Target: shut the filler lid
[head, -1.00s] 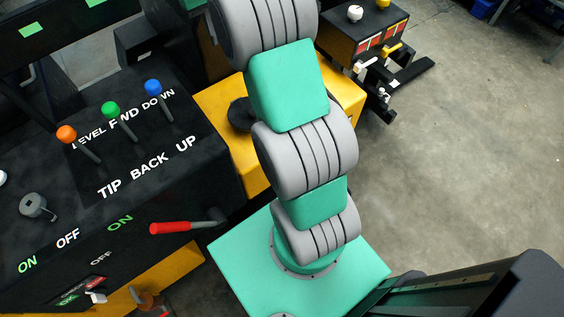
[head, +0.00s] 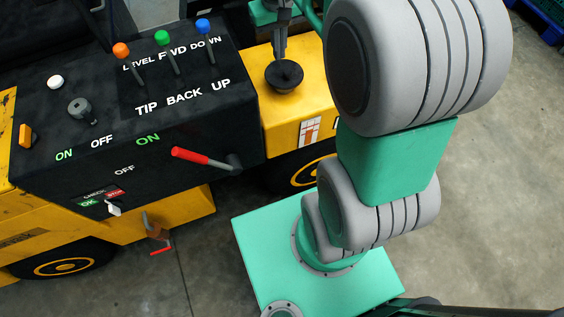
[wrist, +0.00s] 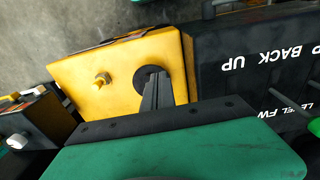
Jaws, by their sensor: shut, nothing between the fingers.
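The filler lid (head: 284,78) looks like a dark round cap with a raised middle, on the yellow top of the machine, right of the black control panel. It looks seated, but I cannot tell whether it is fully shut. My gripper (head: 280,57) points down at the lid from above, its fingers shut and empty. The fingertips end at or just above the lid's middle; I cannot tell whether they touch. In the wrist view, my shut fingers (wrist: 156,76) cover part of the dark round lid (wrist: 143,73).
The black panel (head: 120,115) carries orange, green and blue knobbed levers left of the lid. A red-handled lever (head: 190,156) sticks out of its front. A brass fitting (wrist: 102,79) stands on the yellow top beside the lid. Open concrete floor (head: 490,190) lies to the right.

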